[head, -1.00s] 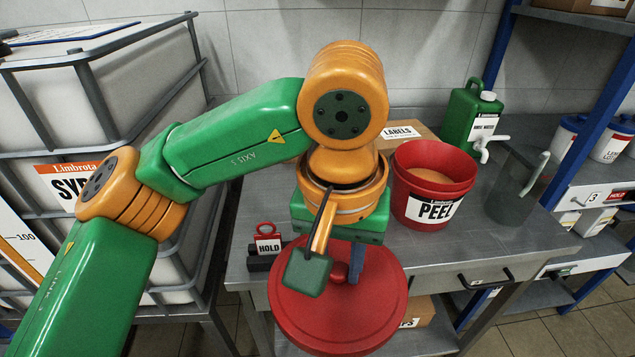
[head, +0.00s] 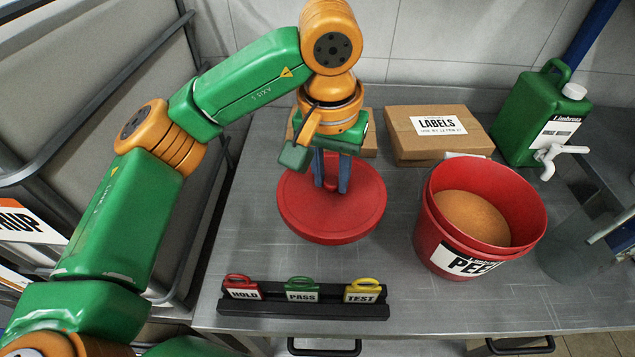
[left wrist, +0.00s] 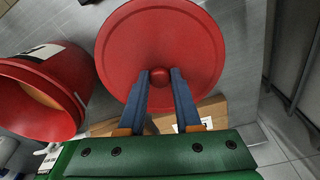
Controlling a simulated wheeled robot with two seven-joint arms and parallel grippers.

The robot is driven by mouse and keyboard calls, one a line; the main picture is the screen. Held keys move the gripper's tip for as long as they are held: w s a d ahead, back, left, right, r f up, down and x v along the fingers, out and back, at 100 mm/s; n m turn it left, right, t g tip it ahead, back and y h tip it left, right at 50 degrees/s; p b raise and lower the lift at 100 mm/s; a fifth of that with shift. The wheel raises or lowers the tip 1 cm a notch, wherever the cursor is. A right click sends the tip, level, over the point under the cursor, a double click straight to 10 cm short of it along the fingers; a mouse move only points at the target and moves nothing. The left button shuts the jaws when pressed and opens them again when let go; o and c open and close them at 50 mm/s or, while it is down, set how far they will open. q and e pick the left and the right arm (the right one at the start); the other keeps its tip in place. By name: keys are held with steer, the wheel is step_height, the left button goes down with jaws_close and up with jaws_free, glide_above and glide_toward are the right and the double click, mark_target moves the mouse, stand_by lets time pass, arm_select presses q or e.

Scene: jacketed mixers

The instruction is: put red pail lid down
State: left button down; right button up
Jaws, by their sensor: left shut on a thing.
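The red pail lid (head: 335,222) is a round red disc with a small knob in its middle. My left gripper (head: 332,188) is above it with its blue fingers pointing down, shut on the knob. The lid is over the back left of the metal table; whether it touches the top I cannot tell. In the left wrist view the lid (left wrist: 165,35) fills the top middle, with its knob between the fingers (left wrist: 159,78). The red pail (head: 435,225), labelled PEEL, stands open to the right, with orange-brown contents. My right gripper is not in view.
A black rack (head: 300,309) with HOLD, PASS and TEST tags is at the table's front. A LABELS carton (head: 437,148) and a green jerrycan (head: 535,115) with a tap stand at the back. A clear jug (head: 580,250) is at the right. Bare table lies between lid and pail.

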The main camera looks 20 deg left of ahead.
mark_target(316, 189)
arm_select(q)
steer(key=w+a+f, duration=0.1)
steer(key=f, duration=0.1)
steer(key=w+a+f, duration=0.1)
steer(key=w+f, duration=0.1)
steer(key=w+a+f+p, duration=0.1)
steer(key=f, duration=0.1)
steer(key=shift+w+a+f, duration=0.2)
steer(key=shift+w+a, duration=0.2)
step_height(316, 189, down, 3)
steer(key=shift+s+r+p, duration=0.15)
steer(key=shift+r+p, duration=0.05)
steer(key=shift+p, duration=0.5)
steer(key=shift+f, duration=0.25)
steer(key=shift+f+b, duration=0.2)
steer(key=shift+b, duration=0.1)
steer(key=c, duration=0.6)
jaws_free()
steer(key=shift+r, duration=0.1)
